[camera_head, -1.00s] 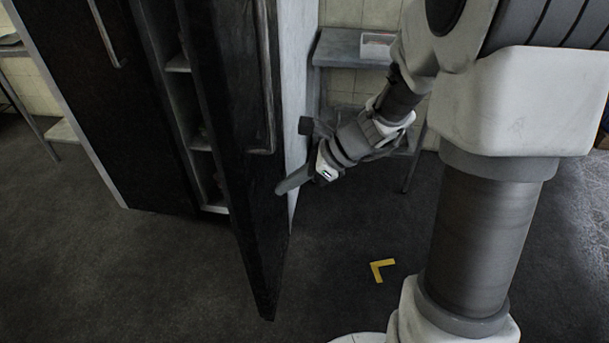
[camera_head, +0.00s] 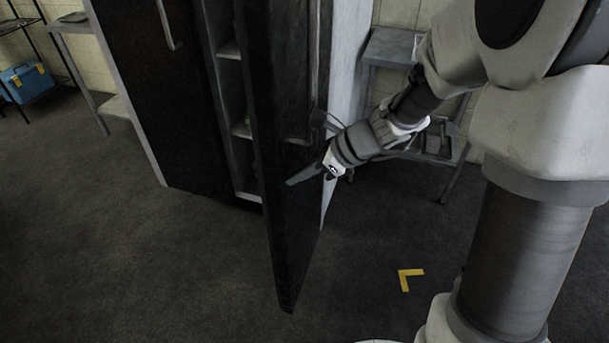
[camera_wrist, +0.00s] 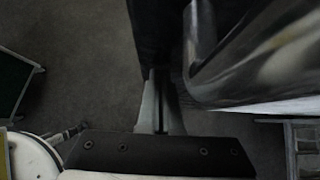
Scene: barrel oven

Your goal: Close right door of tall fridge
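The tall fridge is dark with a light side wall. Its right door (camera_head: 290,215) stands open, swung out from the body, and shelves (camera_head: 243,130) show in the gap behind it. The left door (camera_head: 150,110) looks shut and has a vertical handle. My gripper (camera_head: 300,177) is beside the outer face of the right door, low and near its handle (camera_head: 313,60); I cannot tell whether it touches. In the wrist view the fingers (camera_wrist: 160,105) look close together, with the dark door and a shiny metal handle (camera_wrist: 205,45) just ahead.
A metal side table (camera_head: 395,48) stands right of the fridge, behind my arm. Another table (camera_head: 75,28) and a blue box (camera_head: 27,82) are at the far left. The dark floor before the fridge is clear, with a yellow corner mark (camera_head: 410,278).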

